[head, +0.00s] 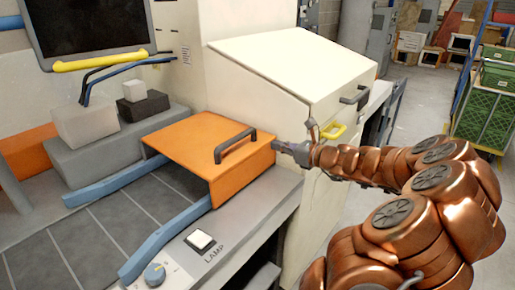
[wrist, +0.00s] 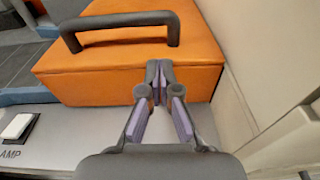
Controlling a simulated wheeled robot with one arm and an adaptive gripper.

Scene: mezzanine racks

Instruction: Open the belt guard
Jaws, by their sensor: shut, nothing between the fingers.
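The belt guard is an orange box-like cover (head: 190,143) over the grey belt, with a dark handle (head: 236,146) on its top. It looks lowered over the belt. My gripper (head: 278,146) is at the guard's right edge, to the right of the handle and apart from it. In the wrist view the guard (wrist: 120,75) fills the upper middle, with the handle (wrist: 120,20) at upper left. My gripper (wrist: 159,65) is shut and empty there, its tips at the guard's near face. I cannot tell whether they touch it.
A cream cabinet (head: 290,65) stands close behind and right of the guard. Blue rails (head: 160,238) flank the grey belt (head: 75,240). Grey blocks (head: 87,125) stand behind the belt.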

